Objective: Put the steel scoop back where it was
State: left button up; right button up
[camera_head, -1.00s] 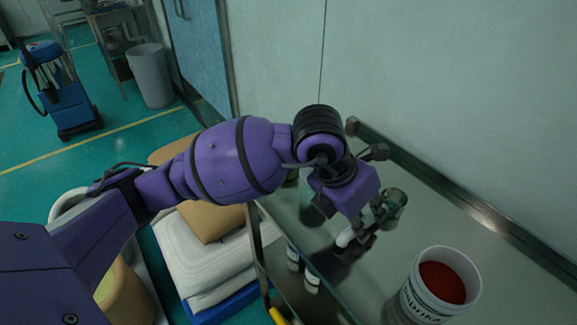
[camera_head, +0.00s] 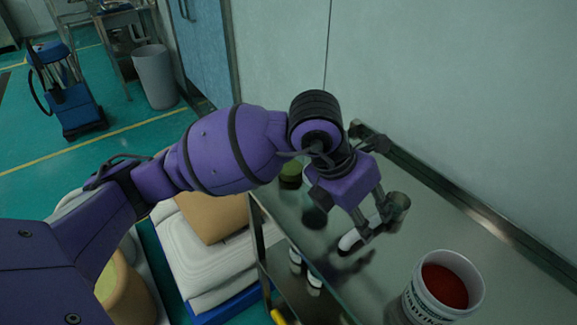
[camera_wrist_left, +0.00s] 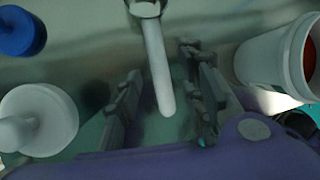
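The steel scoop has a white handle (camera_head: 350,240) and a metal cup (camera_head: 398,204). It appears to lie on the steel tabletop (camera_head: 340,275). My left gripper (camera_head: 376,226) is over the scoop, its fingers pointing down. In the left wrist view, the handle (camera_wrist_left: 157,60) runs between the two spread fingers (camera_wrist_left: 160,78), with gaps on both sides. The gripper looks open and not clamped on it. The cup is mostly cut off at the top edge of that view. My right gripper is in neither view.
A white tub (camera_head: 425,305) of red powder stands close on the right. A green-topped jar (camera_head: 291,172) is behind my left wrist. A blue-topped object (camera_wrist_left: 20,30) and a white object (camera_wrist_left: 38,118) show in the wrist view. A raised rim (camera_head: 450,195) runs along the wall.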

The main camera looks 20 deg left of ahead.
pick_arm(q)
jog(key=v, duration=0.9)
jog(key=shift+r, duration=0.15)
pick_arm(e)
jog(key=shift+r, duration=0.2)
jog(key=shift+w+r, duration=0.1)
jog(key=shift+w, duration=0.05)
